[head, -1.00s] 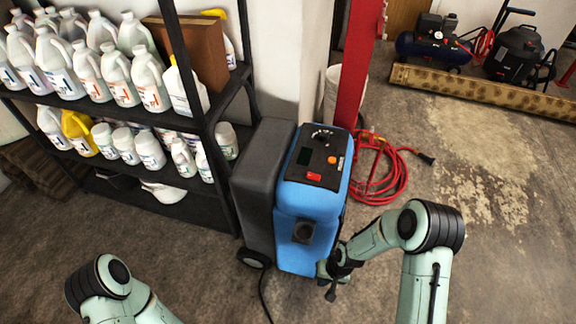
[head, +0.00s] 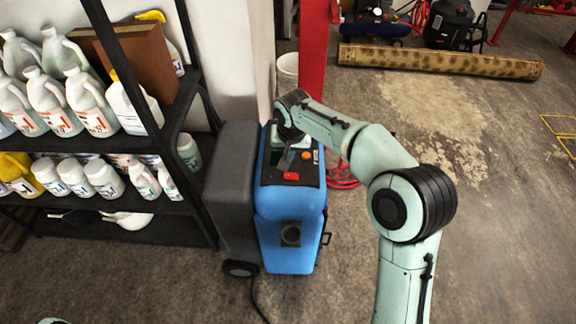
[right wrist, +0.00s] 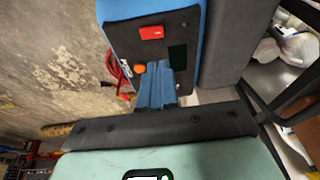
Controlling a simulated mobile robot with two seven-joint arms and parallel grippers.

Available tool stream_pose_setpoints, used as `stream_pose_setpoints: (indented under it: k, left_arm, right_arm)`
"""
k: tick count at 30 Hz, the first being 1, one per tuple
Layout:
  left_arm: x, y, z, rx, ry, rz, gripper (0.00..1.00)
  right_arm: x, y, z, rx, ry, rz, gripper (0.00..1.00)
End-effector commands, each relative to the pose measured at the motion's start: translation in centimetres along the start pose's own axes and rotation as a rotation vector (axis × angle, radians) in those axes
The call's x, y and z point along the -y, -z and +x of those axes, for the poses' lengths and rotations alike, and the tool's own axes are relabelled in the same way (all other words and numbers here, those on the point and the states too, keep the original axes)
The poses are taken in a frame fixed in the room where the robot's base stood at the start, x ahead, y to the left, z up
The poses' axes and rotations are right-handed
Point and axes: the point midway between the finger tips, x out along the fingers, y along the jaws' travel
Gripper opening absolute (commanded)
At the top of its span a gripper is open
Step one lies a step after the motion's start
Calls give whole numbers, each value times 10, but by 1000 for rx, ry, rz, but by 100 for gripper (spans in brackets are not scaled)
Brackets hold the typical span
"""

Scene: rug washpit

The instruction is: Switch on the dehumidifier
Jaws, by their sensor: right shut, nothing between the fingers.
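The blue dehumidifier (head: 290,215) stands upright on the floor with a dark grey section on its left. Its black top panel carries a red switch (head: 291,176) and an orange button (head: 307,155). In the right wrist view the red switch (right wrist: 151,33), orange button (right wrist: 139,69) and dark display (right wrist: 178,57) show. My right gripper (head: 286,160) is over the panel, shut and empty. In the wrist view its fingers (right wrist: 155,85) point at the panel between button and display; I cannot tell whether they touch it. The dial is hidden behind my right arm. My left gripper is out of view.
A black shelf (head: 100,220) with white jugs and tubs stands close on the left. A red post (head: 314,60) and white bucket (head: 288,70) are behind. A red cable (head: 342,172) lies to the right. A rolled rug (head: 440,61) lies farther back.

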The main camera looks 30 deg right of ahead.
Motion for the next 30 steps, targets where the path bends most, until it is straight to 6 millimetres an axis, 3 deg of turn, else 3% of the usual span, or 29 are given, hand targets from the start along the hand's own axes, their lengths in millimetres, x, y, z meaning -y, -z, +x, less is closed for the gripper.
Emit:
stream_pose_setpoints:
  k: [6,17,23,30]
  left_arm:
    - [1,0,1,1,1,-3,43]
    - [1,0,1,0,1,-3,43]
    - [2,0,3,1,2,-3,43]
    - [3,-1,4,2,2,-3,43]
  right_arm:
    - [-3,6,-17,-16,-8,21,0]
    - [-3,6,-13,-14,-9,20,0]
    - [-4,5,13,-12,-10,20,0]
    - [-5,6,65,-11,-11,21,0]
